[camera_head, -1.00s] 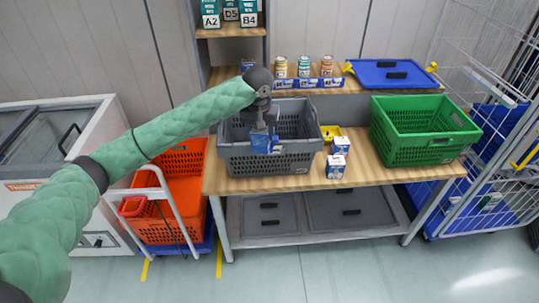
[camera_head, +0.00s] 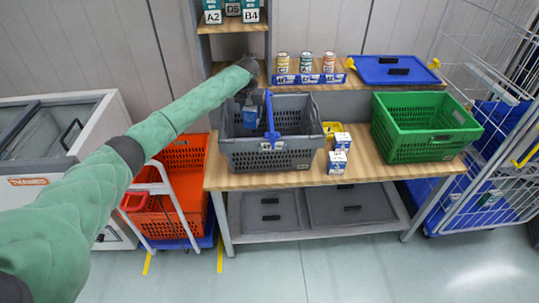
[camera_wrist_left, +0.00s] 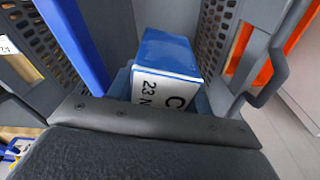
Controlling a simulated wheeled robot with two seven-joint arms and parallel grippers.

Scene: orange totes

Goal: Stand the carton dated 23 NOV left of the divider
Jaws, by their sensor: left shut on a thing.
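The blue and white carton (camera_head: 251,117) is inside the grey crate (camera_head: 268,160), left of the blue divider (camera_head: 271,122). In the left wrist view the carton (camera_wrist_left: 168,52) shows a blue face and a white label that reads "23 N", the rest cut off. The divider (camera_wrist_left: 75,40) runs beside it, with a gap between. My left gripper (camera_head: 246,98) is shut on the carton at the crate's rear left. The carton looks about upright; its lower end is hidden, so I cannot tell whether it touches the crate floor. My right gripper is not in view.
Two more cartons (camera_head: 342,141) (camera_head: 337,162) stand on the wooden table right of the crate, near a yellow item (camera_head: 330,128). A green crate (camera_head: 420,130) is farther right. Cans (camera_head: 306,62) line the shelf behind. An orange tote (camera_head: 165,205) stands at the left.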

